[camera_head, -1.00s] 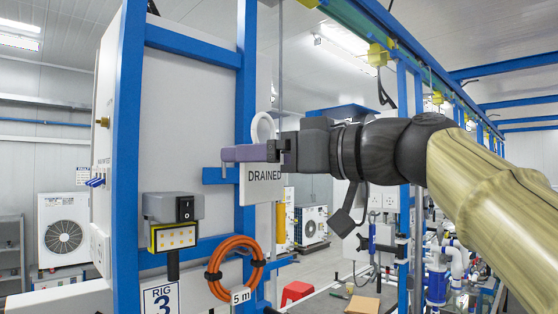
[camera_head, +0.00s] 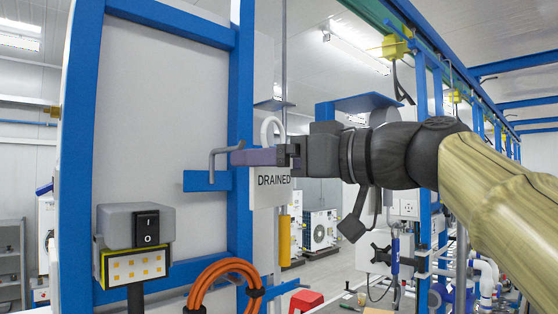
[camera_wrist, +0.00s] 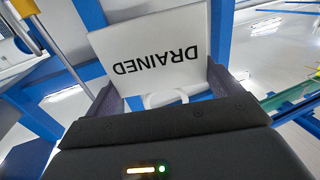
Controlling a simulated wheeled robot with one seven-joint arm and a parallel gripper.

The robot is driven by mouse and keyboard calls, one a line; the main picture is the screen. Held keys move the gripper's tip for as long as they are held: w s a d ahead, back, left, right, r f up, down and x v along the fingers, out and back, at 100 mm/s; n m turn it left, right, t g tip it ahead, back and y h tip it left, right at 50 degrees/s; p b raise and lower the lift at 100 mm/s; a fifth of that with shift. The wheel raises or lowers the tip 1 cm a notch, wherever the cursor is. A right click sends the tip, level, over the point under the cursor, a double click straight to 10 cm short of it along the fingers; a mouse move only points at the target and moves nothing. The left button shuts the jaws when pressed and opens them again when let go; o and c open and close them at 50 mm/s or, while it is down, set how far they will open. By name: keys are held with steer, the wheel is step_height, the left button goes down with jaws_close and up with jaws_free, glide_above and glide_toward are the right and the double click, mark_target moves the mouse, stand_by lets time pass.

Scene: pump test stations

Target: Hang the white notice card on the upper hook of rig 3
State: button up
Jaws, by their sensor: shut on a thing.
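The white notice card (camera_head: 272,190), lettered DRAINED, hangs from my gripper (camera_head: 264,156) with its white loop (camera_head: 272,130) standing up above the fingers. My gripper is shut on the card. In the wrist view the card (camera_wrist: 152,42) appears upside down between the fingers, with part of its loop (camera_wrist: 165,98) showing near the palm. A grey hook (camera_head: 222,152) sticks out from a blue crossbar (camera_head: 205,181) on the rig, just left of my fingertips. Whether the fingertips touch the hook cannot be told. The card's loop is apart from the hook.
An orange hose coil (camera_head: 222,268) hangs below the card. A blue upright (camera_head: 241,90) stands close behind the gripper.

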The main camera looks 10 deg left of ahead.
steer(key=shift+w, duration=0.15)
steer(key=shift+a, duration=0.1)
steer(key=w+a+f+p, duration=0.2)
steer(key=w+a+p, duration=0.2)
steer(key=w+a, duration=0.3)
steer(key=shift+p+x, duration=0.35)
steer(key=shift+x, duration=0.75)
stand_by(1.1)
steer(key=shift+s, duration=0.1)
stand_by(0.6)
steer(key=o, duration=0.7)
steer(key=shift+s, duration=0.1)
